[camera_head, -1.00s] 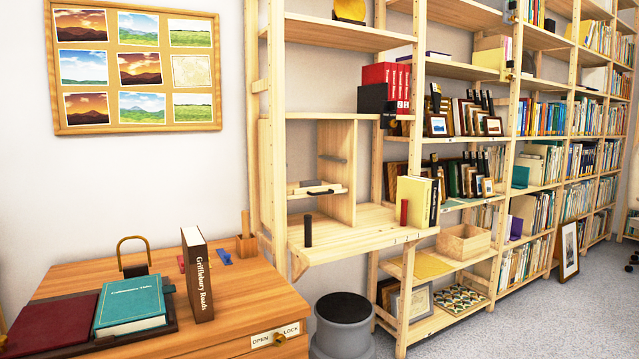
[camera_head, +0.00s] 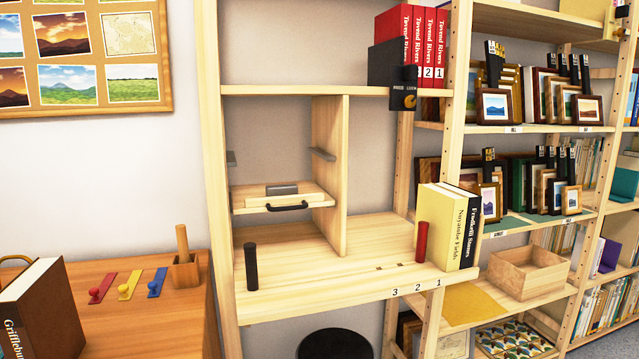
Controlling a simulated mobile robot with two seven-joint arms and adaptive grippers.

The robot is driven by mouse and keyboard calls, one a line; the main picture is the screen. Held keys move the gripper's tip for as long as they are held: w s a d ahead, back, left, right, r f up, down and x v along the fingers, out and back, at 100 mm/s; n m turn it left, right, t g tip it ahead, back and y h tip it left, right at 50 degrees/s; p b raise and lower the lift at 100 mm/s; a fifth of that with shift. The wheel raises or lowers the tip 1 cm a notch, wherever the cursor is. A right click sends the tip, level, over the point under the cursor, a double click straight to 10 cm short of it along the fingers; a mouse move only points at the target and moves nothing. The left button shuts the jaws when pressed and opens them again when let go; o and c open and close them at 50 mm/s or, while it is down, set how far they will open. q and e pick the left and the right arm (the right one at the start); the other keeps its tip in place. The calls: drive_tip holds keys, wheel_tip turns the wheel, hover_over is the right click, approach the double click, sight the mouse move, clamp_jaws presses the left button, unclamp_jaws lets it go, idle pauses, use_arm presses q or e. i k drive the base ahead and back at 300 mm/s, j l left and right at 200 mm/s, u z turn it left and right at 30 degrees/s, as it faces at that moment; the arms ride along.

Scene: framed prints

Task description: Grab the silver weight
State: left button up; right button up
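A small silver-grey block (camera_head: 281,188), which looks like the silver weight, sits at the back of a shallow wooden drawer (camera_head: 262,200) with a black handle (camera_head: 287,207). The drawer is in the left compartment of the light wood shelf unit. Its front edge faces me and partly hides the tray's inside. Neither of my grippers shows in the head view.
A black upright peg (camera_head: 251,266) and a red one (camera_head: 421,242) stand on the shelf board (camera_head: 310,288). A wooden desk (camera_head: 140,325) with a brown book (camera_head: 45,310) is at the lower left. A stool (camera_head: 335,344) is below.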

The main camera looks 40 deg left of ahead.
sight(290, 189)
drive_tip(key=i+l+u, duration=0.1)
drive_tip(key=i, duration=0.4)
drive_tip(key=i+l, duration=0.15)
drive_tip(key=i, duration=0.4)
drive_tip(key=i+l+u, duration=0.15)
drive_tip(key=i, duration=0.35)
